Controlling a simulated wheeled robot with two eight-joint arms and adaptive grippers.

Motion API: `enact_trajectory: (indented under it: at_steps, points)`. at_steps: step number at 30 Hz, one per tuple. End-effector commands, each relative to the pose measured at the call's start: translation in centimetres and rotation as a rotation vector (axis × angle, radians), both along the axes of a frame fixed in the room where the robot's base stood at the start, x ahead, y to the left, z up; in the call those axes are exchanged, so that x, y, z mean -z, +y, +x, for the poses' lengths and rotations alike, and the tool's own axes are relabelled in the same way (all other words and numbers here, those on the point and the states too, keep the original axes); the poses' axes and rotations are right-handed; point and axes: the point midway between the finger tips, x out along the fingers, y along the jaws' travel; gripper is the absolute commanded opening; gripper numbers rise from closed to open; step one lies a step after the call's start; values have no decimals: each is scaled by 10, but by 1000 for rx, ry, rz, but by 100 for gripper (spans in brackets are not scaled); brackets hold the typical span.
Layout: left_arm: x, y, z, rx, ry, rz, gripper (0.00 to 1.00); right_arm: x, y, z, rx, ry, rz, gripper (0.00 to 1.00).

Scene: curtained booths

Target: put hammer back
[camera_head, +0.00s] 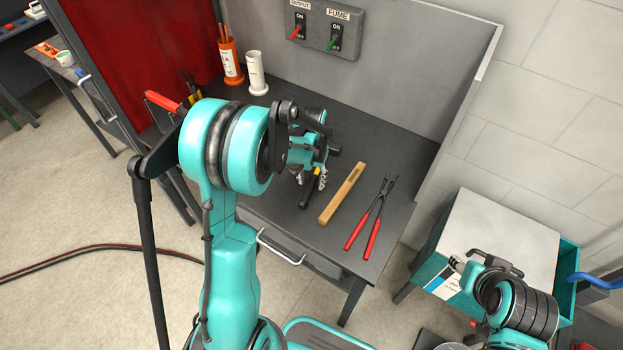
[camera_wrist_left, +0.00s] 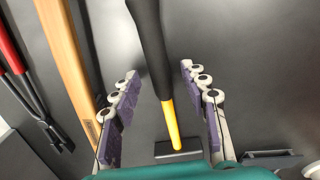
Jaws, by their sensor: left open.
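The hammer (camera_head: 309,193) lies on the dark workbench (camera_head: 284,212), with a black handle and a yellow shaft. In the left wrist view the hammer (camera_wrist_left: 150,45) runs down between the fingers to a dark head at the bottom. My left gripper (camera_head: 310,172) is just over it, open, with one finger on each side of the shaft. In the wrist view my left gripper (camera_wrist_left: 160,95) shows gaps on both sides of the hammer. My arm partly hides the hammer in the head view.
A wooden bar (camera_head: 343,193) and red-handled tongs (camera_head: 371,217) lie right of the hammer. An orange holder (camera_head: 231,62) and a white holder (camera_head: 256,73) stand at the back. Grey panels bound the back and right; a red curtain (camera_head: 140,45) hangs left.

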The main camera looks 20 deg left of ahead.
Motion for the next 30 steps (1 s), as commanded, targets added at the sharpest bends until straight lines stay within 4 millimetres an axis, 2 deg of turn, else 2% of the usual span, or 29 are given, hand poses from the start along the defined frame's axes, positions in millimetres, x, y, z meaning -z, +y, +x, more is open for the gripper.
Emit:
enact_trajectory:
  at_steps: [5, 15, 21, 30]
  points:
    - [-10, 0, 0, 0, 0, 0, 45, 0, 0, 0, 0, 0, 0, 40]
    - [-80, 0, 0, 0, 0, 0, 45, 0, 0, 0, 0, 0, 0, 40]
    - [-111, 0, 0, 0, 0, 0, 45, 0, 0, 0, 0, 0, 0, 40]
    - [-120, 0, 0, 0, -1, 0, 45, 0, 0, 0, 0, 0, 0, 40]
